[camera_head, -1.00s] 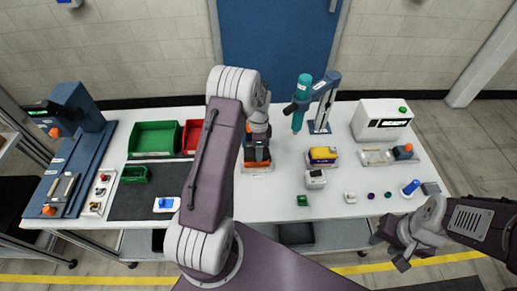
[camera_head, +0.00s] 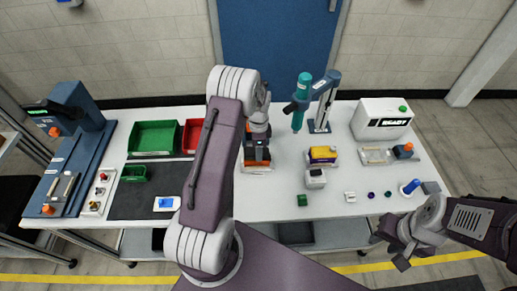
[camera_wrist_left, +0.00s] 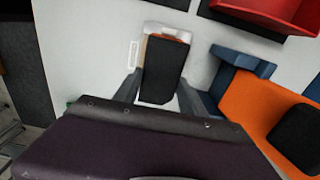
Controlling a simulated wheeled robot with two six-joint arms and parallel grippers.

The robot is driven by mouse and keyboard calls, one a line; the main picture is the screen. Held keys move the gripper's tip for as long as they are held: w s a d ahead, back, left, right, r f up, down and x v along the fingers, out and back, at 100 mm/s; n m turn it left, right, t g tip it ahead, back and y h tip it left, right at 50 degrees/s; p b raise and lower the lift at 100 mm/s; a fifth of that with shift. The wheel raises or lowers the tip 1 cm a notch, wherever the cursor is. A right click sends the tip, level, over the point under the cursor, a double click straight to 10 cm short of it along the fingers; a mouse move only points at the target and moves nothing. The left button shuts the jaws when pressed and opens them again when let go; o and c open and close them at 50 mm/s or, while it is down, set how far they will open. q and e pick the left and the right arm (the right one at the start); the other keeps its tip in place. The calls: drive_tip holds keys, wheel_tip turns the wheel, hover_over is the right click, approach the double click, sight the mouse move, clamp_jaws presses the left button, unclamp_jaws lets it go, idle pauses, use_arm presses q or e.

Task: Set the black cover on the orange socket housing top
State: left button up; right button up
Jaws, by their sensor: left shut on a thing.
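The orange socket housing (camera_head: 257,164) stands on a pale base near the middle of the table, mostly hidden under my left gripper (camera_head: 257,146). In the left wrist view, the black cover (camera_wrist_left: 162,70) is between the fingers of my left gripper (camera_wrist_left: 160,92), which is shut on it. A strip of the orange housing (camera_wrist_left: 172,36) shows past the cover's far end. I cannot tell whether the cover touches the housing or is just above it. My right gripper (camera_head: 391,250) is off the table's front right edge, its fingers apart and empty.
Green (camera_head: 154,139) and red (camera_head: 190,134) bins stand left of the arm. A yellow and purple block (camera_head: 322,154) and a teal tool on a stand (camera_head: 302,95) are to the right. A large orange block (camera_wrist_left: 250,105) is close at right in the wrist view.

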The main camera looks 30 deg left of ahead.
use_arm(q)
drive_tip(key=shift+f+b, duration=0.35)
drive_tip(key=shift+f, duration=0.2)
idle(0.4)
drive_tip(key=o, duration=1.4)
wheel_tip(320, 180, up, 9)
drive_tip(key=shift+r+b, duration=0.1)
drive_tip(key=shift+b, duration=0.85)
